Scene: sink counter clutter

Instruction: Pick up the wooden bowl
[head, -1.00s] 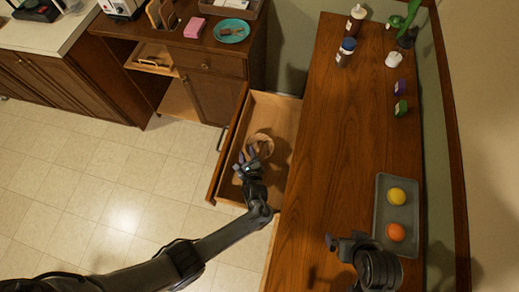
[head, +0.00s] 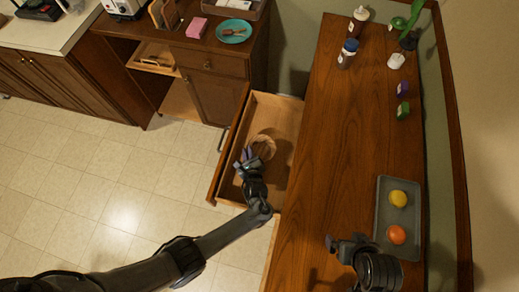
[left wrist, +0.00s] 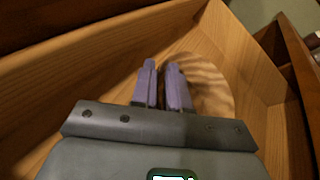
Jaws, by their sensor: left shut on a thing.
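The wooden bowl (head: 262,146) is a round, light brown bowl inside the open drawer, toward its middle. It also shows in the left wrist view (left wrist: 208,76), where its striped wood lies behind and to the right of the fingers. My left gripper (head: 245,156) reaches into the drawer at the bowl's near left side. Its purple fingers (left wrist: 164,72) are close together, shut on the bowl's rim. The pinched part of the rim is hidden by the fingers. My right gripper (head: 335,243) is over the counter beside the grey tray, away from the bowl; its fingers are too unclear to read.
The open drawer (head: 284,112) has walls around the bowl. The wooden counter (head: 340,130) stands close on its right. A grey tray (head: 384,190) holds a lemon (head: 398,199) and an orange (head: 396,235). Bottles stand at the counter's far end. Tiled floor lies left.

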